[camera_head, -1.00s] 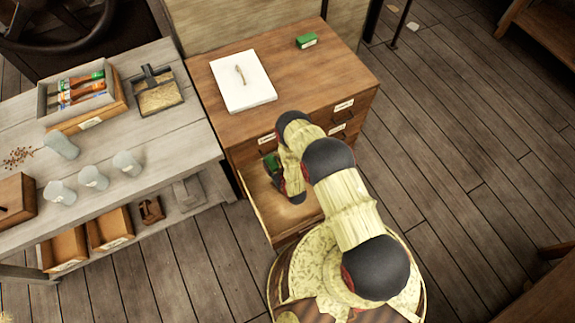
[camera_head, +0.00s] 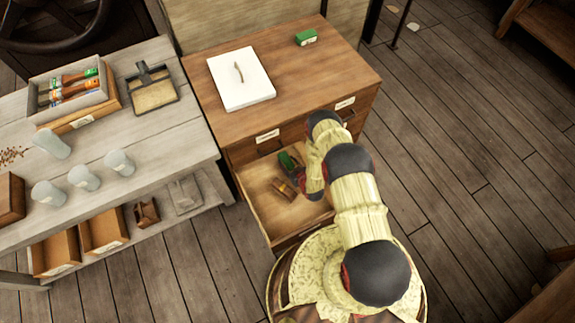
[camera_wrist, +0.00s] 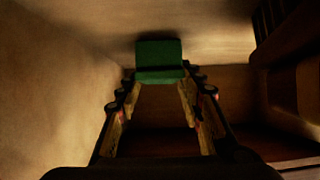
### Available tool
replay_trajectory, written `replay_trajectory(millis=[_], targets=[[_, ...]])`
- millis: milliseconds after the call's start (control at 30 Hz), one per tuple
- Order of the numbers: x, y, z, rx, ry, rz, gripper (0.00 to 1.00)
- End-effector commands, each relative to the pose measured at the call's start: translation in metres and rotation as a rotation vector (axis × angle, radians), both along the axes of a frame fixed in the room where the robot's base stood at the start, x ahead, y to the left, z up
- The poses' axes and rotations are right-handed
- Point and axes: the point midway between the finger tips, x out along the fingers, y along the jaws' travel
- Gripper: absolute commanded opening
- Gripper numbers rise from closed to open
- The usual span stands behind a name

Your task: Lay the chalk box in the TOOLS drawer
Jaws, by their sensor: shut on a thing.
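A green box, seemingly the chalk box (camera_head: 288,159), is held between the fingertips of my gripper (camera_head: 291,163). The wrist view shows its green face (camera_wrist: 160,60) between the two fingers, with drawer-like wooden surfaces around it. My gripper is over the back part of an open lower drawer (camera_head: 262,210) in the brown cabinet. I cannot read a label on this drawer, so I cannot tell whether it is the TOOLS drawer. Whether the box touches the drawer floor is unclear. My arm hides the drawer's right part.
A small brown object (camera_head: 284,189) shows in the drawer beside my gripper. The cabinet top (camera_head: 300,75) bears a white slab (camera_head: 240,80) and another green box (camera_head: 305,38). A grey workbench (camera_head: 165,130) with cups and trays stands close on the left.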

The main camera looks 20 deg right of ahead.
Motion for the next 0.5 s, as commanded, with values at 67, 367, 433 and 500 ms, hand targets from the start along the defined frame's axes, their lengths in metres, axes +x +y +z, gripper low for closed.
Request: replay_trajectory(millis=[67,367,433,500], targets=[[0.0011,0.0,-0.0083,0.0,-0.002,0.0,0.1],[0.0012,0.0,-0.0076,0.0,-0.002,0.0,0.1],[0.0014,0.0,-0.0096,0.0,-0.003,0.0,0.1],[0.0013,0.0,-0.0095,0.0,-0.002,0.0,0.41]])
